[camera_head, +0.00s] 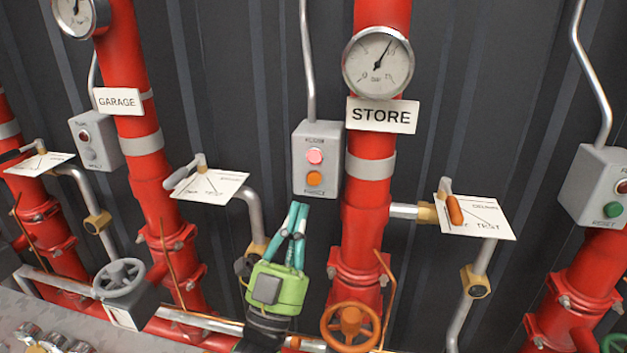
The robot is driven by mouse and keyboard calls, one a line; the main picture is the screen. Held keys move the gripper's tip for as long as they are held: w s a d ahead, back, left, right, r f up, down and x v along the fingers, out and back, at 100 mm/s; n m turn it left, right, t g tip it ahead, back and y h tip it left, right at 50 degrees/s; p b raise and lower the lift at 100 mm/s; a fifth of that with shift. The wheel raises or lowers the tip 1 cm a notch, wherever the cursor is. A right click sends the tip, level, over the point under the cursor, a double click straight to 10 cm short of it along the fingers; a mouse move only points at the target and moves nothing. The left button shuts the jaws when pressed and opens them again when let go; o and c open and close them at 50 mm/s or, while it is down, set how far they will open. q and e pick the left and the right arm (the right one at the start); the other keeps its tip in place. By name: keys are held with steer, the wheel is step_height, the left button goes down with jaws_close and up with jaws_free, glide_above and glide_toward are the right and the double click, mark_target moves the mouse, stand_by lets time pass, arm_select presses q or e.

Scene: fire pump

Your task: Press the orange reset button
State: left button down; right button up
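The orange button (314,178) is on the front of a grey control box (328,155), left of the red pipe marked STORE. A pink, bright lamp or button (315,156) sits just above it. My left gripper (298,206), with a green body and teal fingers, points up from below the box. Its fingertips are close together and look shut with nothing between them. In the picture they are just below and left of the orange button, near the box's lower edge. The gap in depth is hard to tell. My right gripper is not in view.
The red STORE pipe (367,225) with an orange handwheel (350,322) stands right of the gripper. A lever on a white plate (208,187) is to the left, and an orange-handled lever (452,208) to the right. Another grey box (601,185) has a green button.

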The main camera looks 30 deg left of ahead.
mark_target(314, 178)
arm_select(q)
steer(key=shift+w+a+b, duration=0.15)
steer(key=shift+w+a, duration=0.15)
steer(key=shift+w, duration=0.85)
steer(key=shift+w+a+b, duration=0.15)
steer(key=shift+w+a, duration=0.15)
steer(key=shift+w, duration=0.8)
steer(key=shift+w+a+b, duration=0.15)
steer(key=shift+w+a, duration=0.15)
steer(key=shift+w, duration=0.85)
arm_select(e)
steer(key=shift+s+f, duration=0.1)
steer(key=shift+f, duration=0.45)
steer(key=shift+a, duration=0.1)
arm_select(q)
steer(key=shift+w+a, duration=0.15)
steer(key=shift+w, duration=0.25)
steer(key=shift+w+a, duration=0.1)
steer(key=shift+w, duration=0.35)
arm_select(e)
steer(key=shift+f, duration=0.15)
arm_select(q)
steer(key=shift+s, duration=0.1)
steer(key=shift+s+d, duration=0.25)
steer(key=shift+s, duration=0.55)
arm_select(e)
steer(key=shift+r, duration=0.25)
